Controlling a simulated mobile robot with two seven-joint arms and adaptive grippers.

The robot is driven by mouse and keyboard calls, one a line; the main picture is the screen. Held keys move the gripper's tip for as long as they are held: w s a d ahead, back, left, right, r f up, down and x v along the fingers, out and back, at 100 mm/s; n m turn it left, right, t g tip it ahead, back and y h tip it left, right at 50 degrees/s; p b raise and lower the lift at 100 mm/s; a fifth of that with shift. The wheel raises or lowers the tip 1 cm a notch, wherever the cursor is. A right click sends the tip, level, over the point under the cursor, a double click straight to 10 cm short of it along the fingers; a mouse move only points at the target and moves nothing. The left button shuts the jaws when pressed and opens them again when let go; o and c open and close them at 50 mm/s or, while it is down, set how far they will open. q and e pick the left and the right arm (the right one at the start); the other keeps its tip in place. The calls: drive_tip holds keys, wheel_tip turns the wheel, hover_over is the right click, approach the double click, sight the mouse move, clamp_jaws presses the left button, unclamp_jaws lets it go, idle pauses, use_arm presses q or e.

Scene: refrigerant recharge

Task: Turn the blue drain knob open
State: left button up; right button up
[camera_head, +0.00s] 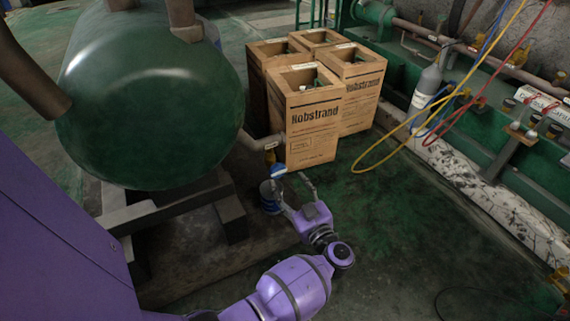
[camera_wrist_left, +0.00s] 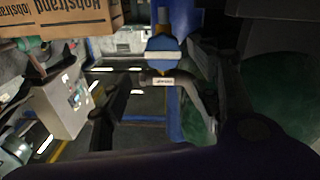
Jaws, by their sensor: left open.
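The blue drain knob (camera_head: 278,170) sits on the pipe at the lower right of the green tank (camera_head: 150,110). In the left wrist view the knob (camera_wrist_left: 163,55) shows upper middle, with a pale band across it and a small label on the dark pipe below. My left gripper (camera_head: 291,187) is open just in front of the knob, on the near right side. In the left wrist view its dark fingers stand either side of the knob's line. I see no finger closed on the knob; whether one touches it I cannot tell. My right gripper is out of view.
Several Nobstrand cartons (camera_head: 312,130) stand behind the knob. A blue container (camera_head: 271,196) stands just below it. The tank's support frame (camera_head: 165,212) is to the left. Yellow, blue and red hoses (camera_head: 385,155) hang at the right. The floor (camera_head: 400,215) right of my gripper is clear.

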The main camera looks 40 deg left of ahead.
sight(280, 171)
use_arm(q)
drive_tip(key=shift+n+g, duration=0.3)
drive_tip(key=shift+g, duration=0.1)
drive_tip(key=b+x, duration=0.1)
drive_tip(key=x, duration=0.1)
drive_tip(key=b+x, duration=0.1)
drive_tip(key=x, duration=0.1)
drive_tip(key=b+x, duration=0.1)
drive_tip(key=x, duration=0.2)
drive_tip(key=shift+w+d+f, duration=0.1)
drive_tip(key=shift+w+f, duration=0.05)
drive_tip(key=shift+f, duration=0.15)
drive_tip(key=shift+w+a, duration=0.2)
drive_tip(key=shift+a, duration=0.25)
drive_tip(key=shift+r, duration=0.1)
drive_tip(key=c, duration=1.1)
